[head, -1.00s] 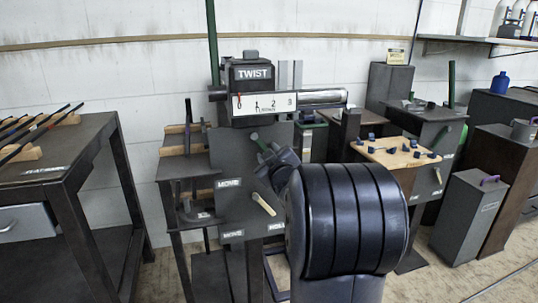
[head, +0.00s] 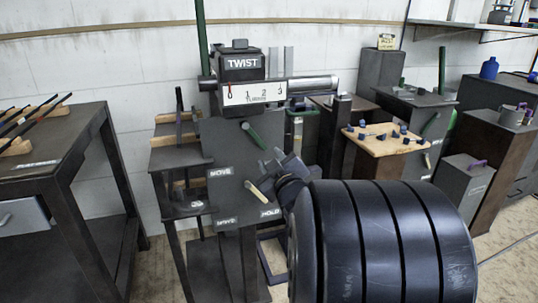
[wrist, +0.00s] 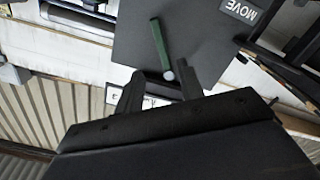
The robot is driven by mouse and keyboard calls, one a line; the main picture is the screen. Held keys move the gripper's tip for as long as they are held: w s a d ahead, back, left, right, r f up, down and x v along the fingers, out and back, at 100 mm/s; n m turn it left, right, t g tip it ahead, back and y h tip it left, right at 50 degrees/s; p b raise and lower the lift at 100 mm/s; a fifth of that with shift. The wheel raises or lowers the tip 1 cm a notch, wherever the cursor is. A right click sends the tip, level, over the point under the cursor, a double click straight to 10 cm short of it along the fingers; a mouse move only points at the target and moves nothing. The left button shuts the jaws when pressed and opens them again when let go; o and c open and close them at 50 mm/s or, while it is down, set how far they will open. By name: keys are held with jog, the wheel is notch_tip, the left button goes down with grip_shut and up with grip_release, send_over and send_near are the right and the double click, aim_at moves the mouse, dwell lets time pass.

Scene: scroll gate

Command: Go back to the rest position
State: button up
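My gripper (head: 278,163) is in front of the right side of the dark panel (head: 215,140) below the TWIST box (head: 241,68). In the wrist view its two fingers (wrist: 160,92) stand apart with nothing held between them. A green handle (head: 253,135) sticks out of the panel, up and left of my gripper; in the wrist view the green handle (wrist: 160,45) lies beyond the fingers, apart from them. A cream handle (head: 256,191) is lower down near the HOLD label, partly close behind my gripper in the head view. My arm fills the lower right.
A white scale (head: 255,94) with a red pointer near its left end sits under the TWIST box. A dark table (head: 75,145) with rods stands left. A wooden board (head: 390,143) with blue pieces and grey cabinets (head: 466,185) stand right. Floor shows between stands.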

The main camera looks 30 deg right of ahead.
dwell(0.3)
jog(key=b+x, duration=0.2)
jog(key=x, duration=0.9)
jog(key=shift+f, duration=0.1)
jog(key=shift+s+a, duration=0.1)
jog(key=shift+v, duration=0.85)
jog(key=p, duration=0.2)
send_near(259, 141)
jog(key=b+x, duration=0.2)
jog(key=x, duration=0.6)
jog(key=shift+w, duration=0.3)
jog(key=shift+a+f+m+p, duration=0.2)
jog(key=shift+a+m+p, duration=0.2)
jog(key=shift+m, duration=0.7)
